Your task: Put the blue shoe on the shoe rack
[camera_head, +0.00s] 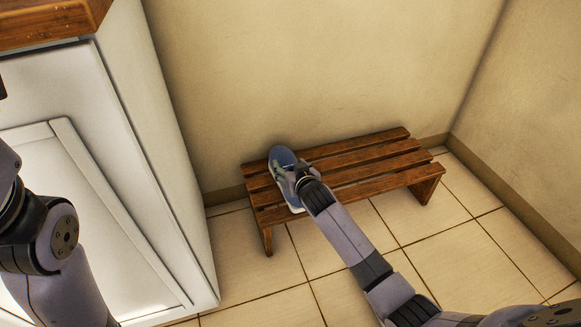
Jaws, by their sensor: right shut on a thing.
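The blue shoe (281,156) is at the left end of the wooden slatted shoe rack (370,167), its white sole edge showing along one side. The shoe lies over the slats; I cannot tell whether its sole rests on them. My right gripper (297,179) is shut on the shoe from its right side, and the gripper and wrist hide part of the shoe. The fingertips are small and partly hidden. My left arm is at the left edge of the view, but its gripper does not show.
A white cabinet (150,150) with a wooden top (45,25) stands to the left of the rack. Beige walls (330,70) are behind and to the right. The right part of the rack is bare, and the tiled floor (465,255) in front is clear.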

